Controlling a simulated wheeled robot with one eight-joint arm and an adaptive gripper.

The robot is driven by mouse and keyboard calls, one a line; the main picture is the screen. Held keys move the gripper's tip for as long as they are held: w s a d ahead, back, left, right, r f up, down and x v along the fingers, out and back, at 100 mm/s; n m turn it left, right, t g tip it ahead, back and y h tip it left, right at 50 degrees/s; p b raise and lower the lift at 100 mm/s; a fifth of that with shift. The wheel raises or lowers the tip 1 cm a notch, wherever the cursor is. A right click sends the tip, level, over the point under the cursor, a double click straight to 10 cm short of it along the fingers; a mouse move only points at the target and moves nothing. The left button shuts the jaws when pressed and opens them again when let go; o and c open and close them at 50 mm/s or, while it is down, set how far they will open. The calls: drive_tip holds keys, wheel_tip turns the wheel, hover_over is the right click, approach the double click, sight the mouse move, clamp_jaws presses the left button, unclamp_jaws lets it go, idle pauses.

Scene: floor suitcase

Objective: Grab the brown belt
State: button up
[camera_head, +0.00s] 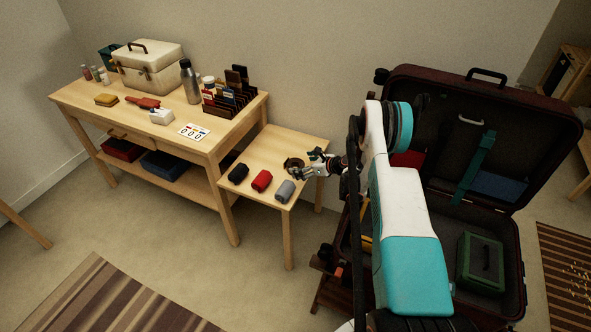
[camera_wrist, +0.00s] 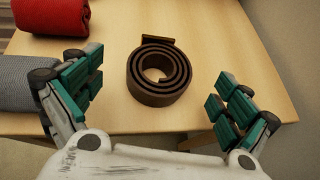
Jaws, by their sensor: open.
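The brown belt (camera_wrist: 160,73) is a loose coil standing on a light wooden side table (camera_wrist: 215,30), seen from above in the wrist view. My gripper (camera_wrist: 158,108) is open, with one teal-padded finger to the left of the belt and one to the right. Neither finger touches the belt, and nothing is between the pads nearest me.
A red roll (camera_head: 262,181), a grey roll (camera_head: 285,191) and a black roll (camera_head: 238,173) lie on the same table. The grey roll is close to my left finger in the wrist view. An open suitcase (camera_head: 520,245) is at right, a workbench (camera_head: 215,140) at left.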

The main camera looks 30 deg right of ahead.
sight(295, 164)
drive_tip(key=b+x, duration=0.1)
drive_tip(key=x, duration=0.3)
drive_tip(key=shift+f+b, duration=0.15)
drive_tip(key=shift+b, duration=0.2)
drive_tip(key=c, duration=1.2)
drive_tip(key=shift+c, duration=0.2)
drive_tip(key=shift+r, duration=0.25)
